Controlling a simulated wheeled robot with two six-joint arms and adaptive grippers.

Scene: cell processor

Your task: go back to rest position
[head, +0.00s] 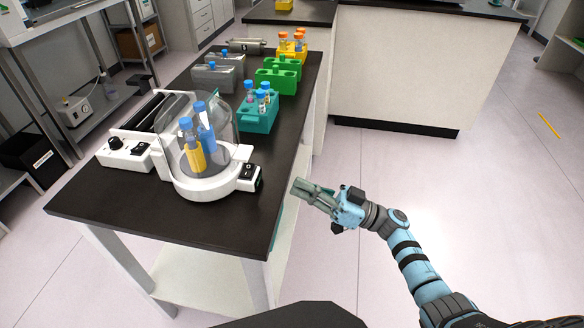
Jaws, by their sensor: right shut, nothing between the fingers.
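My right gripper (314,194) is shut and empty. It hangs in the air just off the right edge of the black bench (190,238), apart from everything on it. My right arm comes in from the lower right. The cell processor (206,187) stands on the near part of the bench, with a white base and a clear dome. Blue-capped tubes, one with yellow contents (194,158), stand upright inside the dome. My left gripper is not in the picture.
Behind the processor are a teal rack (258,119) with blue-capped tubes, green racks (277,78), and grey racks (214,79). Orange-capped tubes (291,42) stand farther back. A white counter (405,75) is beyond.

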